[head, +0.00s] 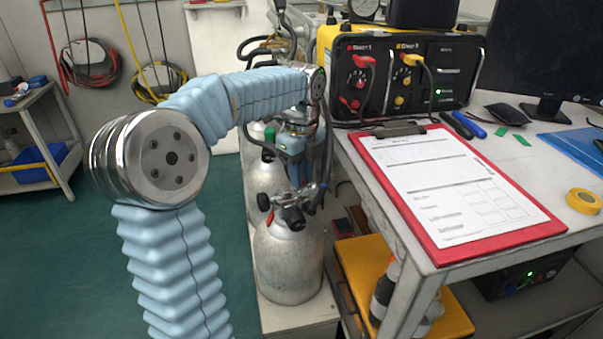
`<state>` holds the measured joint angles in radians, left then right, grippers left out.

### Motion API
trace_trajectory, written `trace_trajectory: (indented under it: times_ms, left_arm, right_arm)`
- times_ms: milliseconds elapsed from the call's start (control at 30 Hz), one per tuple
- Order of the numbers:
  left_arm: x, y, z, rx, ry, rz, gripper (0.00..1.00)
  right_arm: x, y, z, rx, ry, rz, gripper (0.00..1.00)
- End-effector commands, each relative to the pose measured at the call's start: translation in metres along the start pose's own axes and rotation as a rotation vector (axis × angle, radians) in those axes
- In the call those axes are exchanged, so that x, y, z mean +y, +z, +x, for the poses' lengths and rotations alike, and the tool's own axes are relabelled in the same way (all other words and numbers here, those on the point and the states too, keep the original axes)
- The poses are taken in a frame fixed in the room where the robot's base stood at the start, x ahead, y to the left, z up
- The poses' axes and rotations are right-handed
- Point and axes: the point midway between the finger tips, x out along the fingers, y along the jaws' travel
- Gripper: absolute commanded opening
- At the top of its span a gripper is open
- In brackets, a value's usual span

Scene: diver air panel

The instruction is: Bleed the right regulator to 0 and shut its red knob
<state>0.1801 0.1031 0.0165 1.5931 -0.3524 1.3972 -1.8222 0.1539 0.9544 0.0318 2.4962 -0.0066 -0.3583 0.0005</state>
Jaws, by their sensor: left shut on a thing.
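My left arm reaches over from the left and bends down at the cylinders. My left gripper (303,193) points down at the top of the near silver cylinder (288,265) and is shut on part of the valve and regulator fitting (291,214) there. The fingertips are small and partly lost among the fittings, so the exact part gripped is unclear. A small red part (270,219) shows on the left of this fitting. A second silver cylinder (262,183) stands behind, its top partly hidden by my arm. No gauge reading is legible. My right gripper is out of view.
A workbench on the right holds a red clipboard (452,234), a black and yellow diver panel (405,75) with red and yellow knobs, and yellow tape (583,201). Its left edge is close to the near cylinder. A yellow case (364,265) lies below. Green floor is open at left.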

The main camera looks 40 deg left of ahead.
Motion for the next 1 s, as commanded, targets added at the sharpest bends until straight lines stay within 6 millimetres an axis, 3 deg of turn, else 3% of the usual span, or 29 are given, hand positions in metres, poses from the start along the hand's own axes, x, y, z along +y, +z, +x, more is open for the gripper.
trace_trajectory:
  times_ms: [67, 100, 267, 533, 667, 1000]
  left_arm:
    - [0.000, 0.000, 0.000, 0.000, -0.001, 0.000, 0.00]
    - [0.000, 0.000, 0.000, 0.000, -0.001, 0.000, 0.26]
    - [0.000, 0.000, 0.000, 0.000, -0.001, -0.001, 0.48]
    - [0.000, 0.000, -0.001, 0.000, -0.001, -0.001, 0.48]
    - [-0.001, 0.000, -0.012, -0.001, -0.003, -0.001, 0.48]
    - [-0.001, 0.000, -0.091, -0.001, -0.005, -0.001, 0.48]
  right_arm:
    - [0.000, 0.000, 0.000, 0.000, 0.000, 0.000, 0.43]
    - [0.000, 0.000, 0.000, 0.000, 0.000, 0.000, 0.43]
    - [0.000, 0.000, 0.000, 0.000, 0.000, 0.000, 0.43]
    - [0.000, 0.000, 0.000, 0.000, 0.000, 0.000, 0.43]
    - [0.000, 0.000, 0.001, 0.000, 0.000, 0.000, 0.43]
    - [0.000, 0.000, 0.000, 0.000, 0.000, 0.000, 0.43]
